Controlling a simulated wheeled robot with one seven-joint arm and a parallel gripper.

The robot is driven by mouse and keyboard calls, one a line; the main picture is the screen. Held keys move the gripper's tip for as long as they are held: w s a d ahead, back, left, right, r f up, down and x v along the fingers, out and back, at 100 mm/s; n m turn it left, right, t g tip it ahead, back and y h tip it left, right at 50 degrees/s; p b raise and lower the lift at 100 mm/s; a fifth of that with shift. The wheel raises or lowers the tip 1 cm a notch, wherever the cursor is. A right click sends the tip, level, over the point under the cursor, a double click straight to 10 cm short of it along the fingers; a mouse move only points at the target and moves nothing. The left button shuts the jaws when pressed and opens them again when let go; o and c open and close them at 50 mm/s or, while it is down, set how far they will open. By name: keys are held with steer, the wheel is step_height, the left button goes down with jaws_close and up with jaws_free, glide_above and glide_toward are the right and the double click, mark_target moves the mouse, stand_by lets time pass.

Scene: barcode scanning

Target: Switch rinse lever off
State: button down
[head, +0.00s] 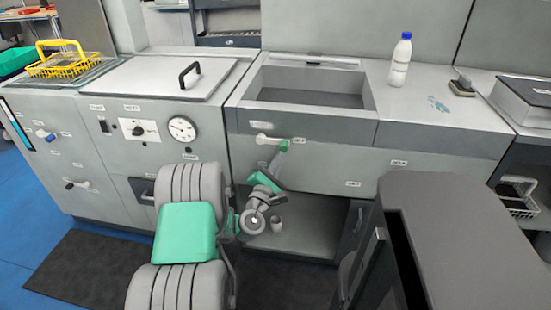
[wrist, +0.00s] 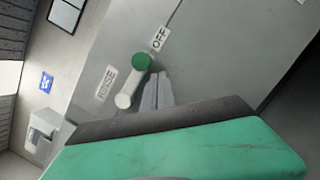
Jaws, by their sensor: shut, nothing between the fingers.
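The rinse lever (head: 265,139) is on the front panel below the sink. It has a white bar and a green end, and in the head view it lies nearly level. In the wrist view the lever (wrist: 131,80) has its green end near the OFF label (wrist: 159,39) and its white end near the RINSE label (wrist: 106,83). My gripper (wrist: 157,90) is shut and empty, its grey fingertips close beside the bar and green end. I cannot tell whether they touch. In the head view my gripper (head: 281,155) is just below the green end.
The sink basin (head: 312,88) is above the lever, with a white bottle (head: 401,60) on the counter to its right. An open shelf (head: 310,235) is below the panel. A round gauge (head: 182,129) and a knob (head: 138,130) are on the unit to the left.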

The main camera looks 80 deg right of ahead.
steer(key=shift+s+r+p, duration=0.3)
steer(key=shift+r+p, duration=0.2)
steer(key=shift+r, duration=0.2)
step_height(320, 180, down, 6)
steer(key=w+b, duration=0.2)
steer(key=b, duration=0.3)
steer(key=s+r+b+v, duration=0.1)
steer(key=b+v, duration=0.1)
steer(key=v, duration=0.7)
steer(key=shift+a, duration=0.55)
steer(key=shift+s, duration=0.15)
